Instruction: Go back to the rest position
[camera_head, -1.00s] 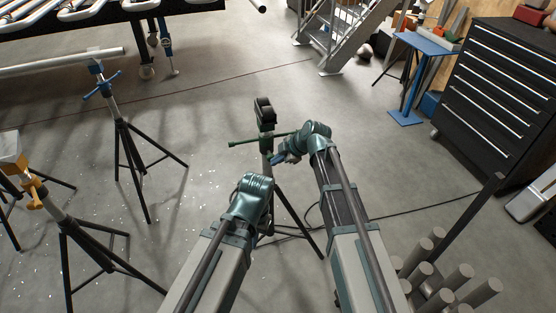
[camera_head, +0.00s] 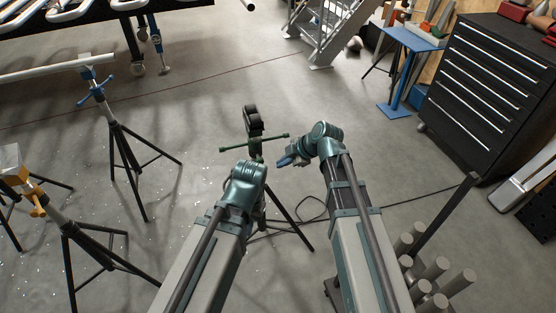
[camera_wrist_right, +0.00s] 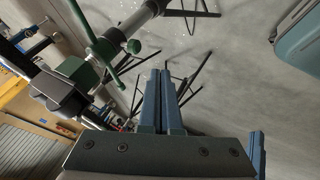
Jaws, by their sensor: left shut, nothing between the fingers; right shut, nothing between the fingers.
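My left gripper (camera_head: 250,172) is at the end of the lower arm, in front of the black-and-green stand head in the head view. Its fingers are mostly hidden by the wrist. My right gripper (camera_head: 288,160) is to its right and higher, pointing left, with bluish fingers. In the right wrist view the two fingers (camera_wrist_right: 162,100) lie side by side, shut and empty. Both arms reach forward over the floor, elbows bent.
A tripod stand with a black head (camera_head: 253,120) and green handle stands just beyond my grippers; it fills the upper left of the right wrist view (camera_wrist_right: 75,80). Other tripods (camera_head: 125,150) stand left. Upright grey cylinders (camera_head: 433,270) and a black drawer cabinet (camera_head: 485,90) stand right.

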